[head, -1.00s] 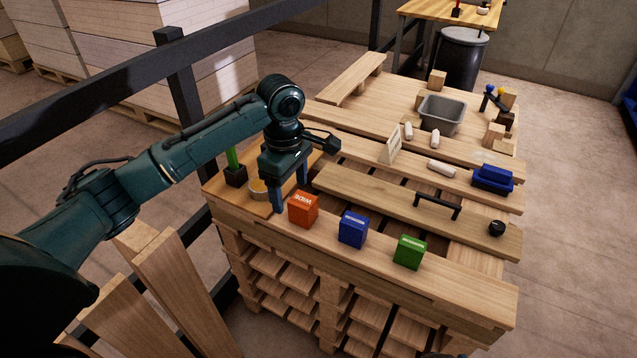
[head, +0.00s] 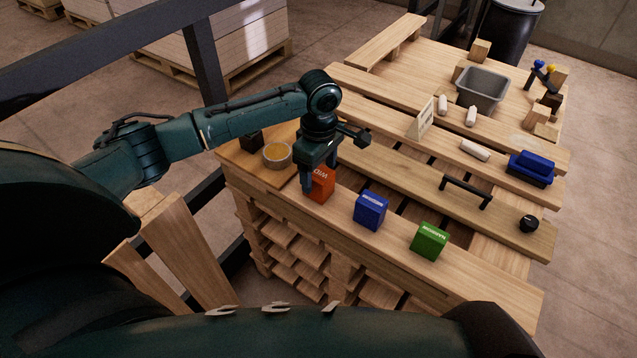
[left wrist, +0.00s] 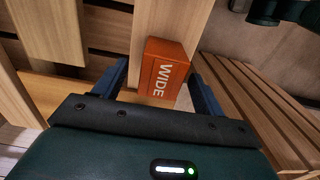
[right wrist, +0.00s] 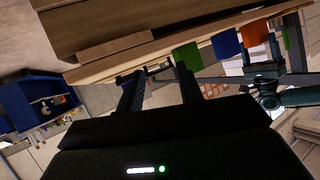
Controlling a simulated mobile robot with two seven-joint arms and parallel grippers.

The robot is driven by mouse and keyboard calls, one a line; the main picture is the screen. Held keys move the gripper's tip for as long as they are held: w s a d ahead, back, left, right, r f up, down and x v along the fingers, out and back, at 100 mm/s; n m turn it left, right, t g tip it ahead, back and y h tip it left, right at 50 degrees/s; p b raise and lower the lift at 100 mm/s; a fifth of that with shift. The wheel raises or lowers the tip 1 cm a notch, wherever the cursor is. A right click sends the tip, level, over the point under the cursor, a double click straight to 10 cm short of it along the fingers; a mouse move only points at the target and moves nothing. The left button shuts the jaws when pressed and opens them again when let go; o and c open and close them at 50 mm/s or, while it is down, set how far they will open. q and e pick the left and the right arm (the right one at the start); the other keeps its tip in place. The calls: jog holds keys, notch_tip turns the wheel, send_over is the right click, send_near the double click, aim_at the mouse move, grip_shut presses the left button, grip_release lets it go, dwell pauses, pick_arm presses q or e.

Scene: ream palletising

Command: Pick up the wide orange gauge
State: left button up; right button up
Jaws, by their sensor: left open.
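The wide orange gauge (head: 321,185) is a small orange block with white lettering, standing at the left of the front plank. In the left wrist view the orange gauge (left wrist: 163,72) reads WIDE. My left gripper (head: 319,172) points down over it, open, partly hiding it. In the left wrist view its fingers (left wrist: 160,78) lie either side of the gauge with gaps visible. My right gripper (right wrist: 160,82) is open and empty, away from the gauge; the orange gauge (right wrist: 254,33) shows beyond it at upper right.
A blue block (head: 371,210) and a green NARROW block (head: 429,240) stand to the right on the same plank. A round wooden container (head: 278,154) is close left. A black handle (head: 466,190) and a grey bin (head: 482,88) are further back.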

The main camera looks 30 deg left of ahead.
pick_arm(q)
notch_tip(320, 180, down, 4)
jog(key=shift+s+f+b, duration=0.1)
jog(key=shift+f+b, duration=0.05)
jog(key=shift+b, duration=0.2)
jog(key=shift+c, duration=0.3)
jog(key=c, duration=1)
